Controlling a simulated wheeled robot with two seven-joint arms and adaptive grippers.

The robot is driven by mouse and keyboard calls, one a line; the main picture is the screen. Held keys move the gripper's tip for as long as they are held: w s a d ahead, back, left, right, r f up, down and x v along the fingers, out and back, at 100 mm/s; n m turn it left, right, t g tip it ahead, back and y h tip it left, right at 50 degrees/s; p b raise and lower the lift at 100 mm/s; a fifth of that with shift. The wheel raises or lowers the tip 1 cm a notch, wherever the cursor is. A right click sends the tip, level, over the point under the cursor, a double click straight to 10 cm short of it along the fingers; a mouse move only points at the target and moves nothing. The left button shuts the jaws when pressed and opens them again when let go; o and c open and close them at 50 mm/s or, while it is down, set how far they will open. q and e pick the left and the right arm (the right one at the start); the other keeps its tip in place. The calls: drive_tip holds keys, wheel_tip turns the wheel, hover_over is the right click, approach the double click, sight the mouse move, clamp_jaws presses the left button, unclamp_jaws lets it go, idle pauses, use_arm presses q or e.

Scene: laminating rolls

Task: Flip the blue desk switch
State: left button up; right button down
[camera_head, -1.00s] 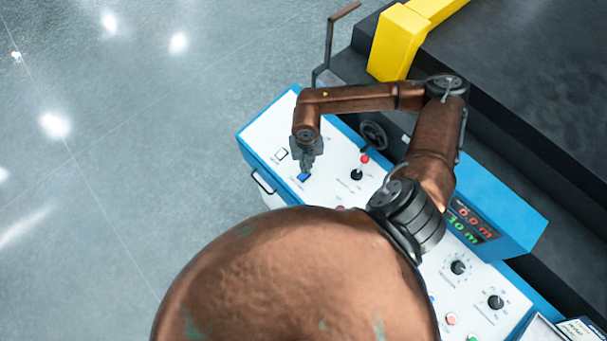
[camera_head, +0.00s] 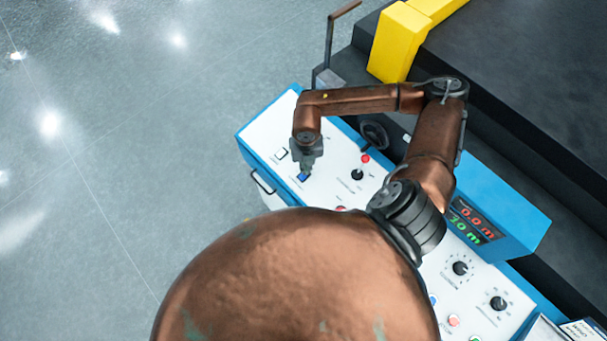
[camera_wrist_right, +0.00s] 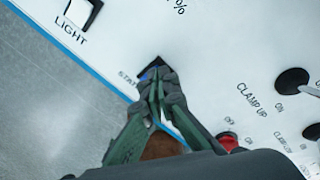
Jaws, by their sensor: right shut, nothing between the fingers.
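The blue desk switch (camera_head: 303,177) is a small blue rocker in a dark frame on the white top of the control desk (camera_head: 330,193). My right gripper (camera_head: 307,167) is over it, pointing down, with its fingers shut and empty. In the right wrist view the fingertips of my right gripper (camera_wrist_right: 160,82) are at the switch and cover most of it. Only a bit of blue (camera_wrist_right: 148,73) and the dark frame show around them. I cannot tell whether the tips touch the switch. My left gripper is not in view.
A white rocker marked LIGHT (camera_wrist_right: 78,12) lies to the upper left in the wrist view. A red-knobbed lever (camera_head: 364,160) and a handwheel (camera_head: 374,134) stand to the right. Black knobs (camera_head: 459,268) and a digital display (camera_head: 473,222) are farther along the desk.

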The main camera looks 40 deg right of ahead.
drive_tip(key=shift+f, duration=0.3)
drive_tip(key=shift+r, duration=0.1)
drive_tip(key=shift+r+p, duration=1.6)
drive_tip(key=shift+r, duration=1.85)
wheel_tip(320, 180, down, 7)
drive_tip(key=b, duration=0.3)
drive_tip(key=shift+f+b, duration=0.15)
drive_tip(key=shift+b, duration=0.2)
drive_tip(key=shift+r, duration=0.2)
drive_tip(key=shift+r, duration=0.1)
